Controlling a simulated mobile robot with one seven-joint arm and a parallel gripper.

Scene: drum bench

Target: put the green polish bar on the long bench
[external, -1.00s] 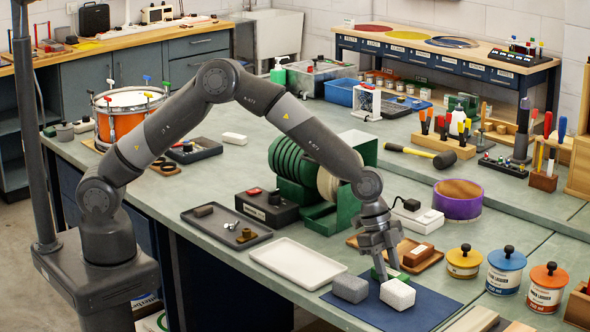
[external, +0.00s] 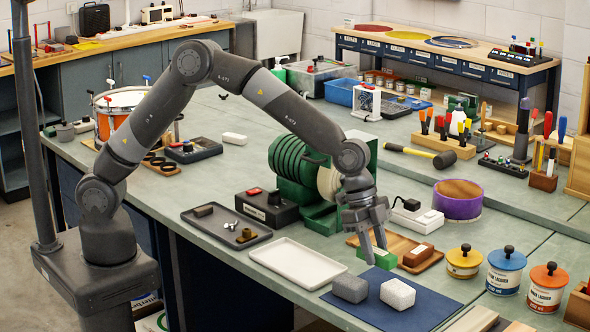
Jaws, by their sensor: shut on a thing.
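The green polish bar (external: 385,261) is a small green block in the external view. My gripper (external: 373,252) is shut on it from above, and the fingers hide part of it. The bar appears just above the far edge of the dark blue mat (external: 412,312), behind the grey block and the white speckled block. The grey-green bench top (external: 235,178) runs from the left past the machine to the front right. A wooden-topped bench stands at the back left (external: 130,40) and another at the back (external: 490,58). The pictures do not label which one is the long bench.
A grey block (external: 350,288) and a white speckled block (external: 398,293) lie on the mat. A white tray (external: 297,263) is to its left. A brown bar (external: 418,254) lies on a wooden board at right. The green buffing machine (external: 310,180) stands close behind my gripper.

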